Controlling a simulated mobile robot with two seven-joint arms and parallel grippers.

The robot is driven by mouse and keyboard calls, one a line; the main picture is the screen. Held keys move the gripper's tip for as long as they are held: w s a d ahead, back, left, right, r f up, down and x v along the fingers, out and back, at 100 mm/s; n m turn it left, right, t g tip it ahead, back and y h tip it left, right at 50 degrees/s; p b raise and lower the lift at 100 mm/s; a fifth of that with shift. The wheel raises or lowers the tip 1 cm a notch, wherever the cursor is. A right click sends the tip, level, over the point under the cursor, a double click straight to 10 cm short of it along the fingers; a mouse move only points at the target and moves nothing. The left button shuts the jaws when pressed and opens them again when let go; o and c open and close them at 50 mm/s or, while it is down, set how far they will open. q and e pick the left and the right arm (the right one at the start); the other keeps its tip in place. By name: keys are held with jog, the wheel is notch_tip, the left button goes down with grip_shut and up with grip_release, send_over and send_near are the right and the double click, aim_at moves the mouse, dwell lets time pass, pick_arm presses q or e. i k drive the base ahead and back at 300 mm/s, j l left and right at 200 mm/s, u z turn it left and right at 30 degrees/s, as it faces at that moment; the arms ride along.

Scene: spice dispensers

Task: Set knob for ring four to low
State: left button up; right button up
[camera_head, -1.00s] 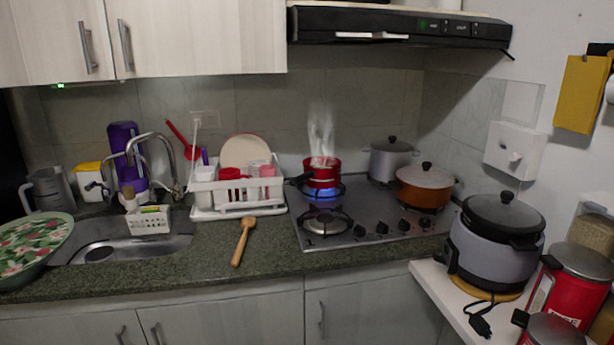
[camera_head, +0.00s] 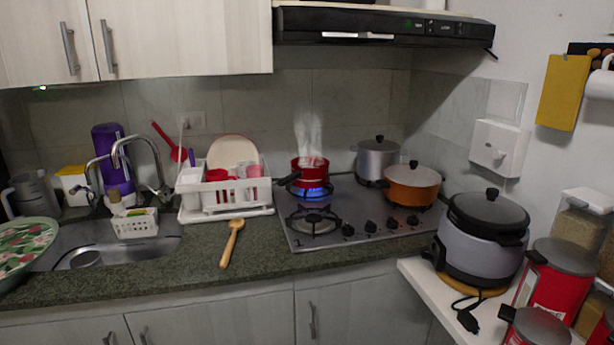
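The gas stove (camera_head: 333,240) is set in the counter, with several black knobs (camera_head: 370,226) in a row along its front edge. A blue flame (camera_head: 318,193) burns under a red pot (camera_head: 309,171) at the back left ring, and steam rises from the pot. A silver pot (camera_head: 376,160) and an orange lidded pot (camera_head: 412,184) stand on the right side. The front left ring (camera_head: 313,221) is bare. Knob markings are too small to read. Neither of my grippers is in view.
A dish rack (camera_head: 226,196) and a wooden spoon (camera_head: 232,243) are left of the stove. A grey rice cooker (camera_head: 482,243) and red canisters (camera_head: 556,277) stand on a white shelf at the right. A range hood (camera_head: 385,27) hangs above.

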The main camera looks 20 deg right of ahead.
aim_at(413, 221)
jog(key=z, duration=1.3)
jog(key=j, duration=0.4)
jog(key=i+j, duration=0.15)
jog(key=j, duration=0.6)
jog(key=j+z, duration=0.3)
jog(key=z, duration=0.2)
jog(key=i+j+z, duration=0.1)
jog(key=j+z, duration=0.35)
jog(key=l, duration=0.1)
